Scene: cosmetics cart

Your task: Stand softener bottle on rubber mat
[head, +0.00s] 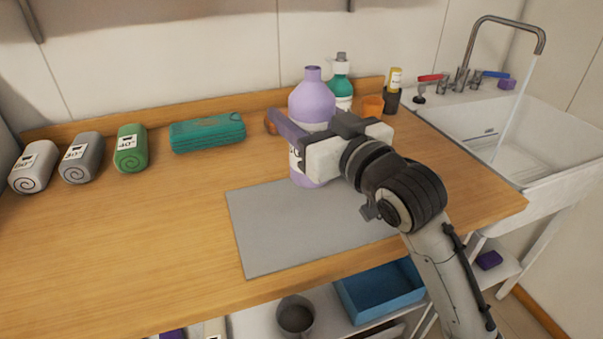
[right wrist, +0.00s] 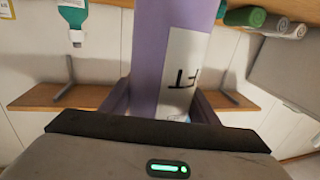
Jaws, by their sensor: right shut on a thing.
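The softener bottle (head: 312,98) is lilac with a white label, and it is upright over the rear part of the grey rubber mat (head: 280,235). My right gripper (head: 303,138) is shut on the bottle's middle, with its arm coming in from the right. In the right wrist view the bottle (right wrist: 172,45) stands between the two fingers, its label partly showing. The bottle's bottom shows against the mat, but I cannot tell whether it touches. My left gripper is not in view.
A green bottle (head: 341,88) and an orange cup (head: 372,106) stand behind the gripper. A teal case (head: 207,133) and rolled towels (head: 131,148) line the back left. The sink (head: 540,135) with running water is at right. The counter's front left is clear.

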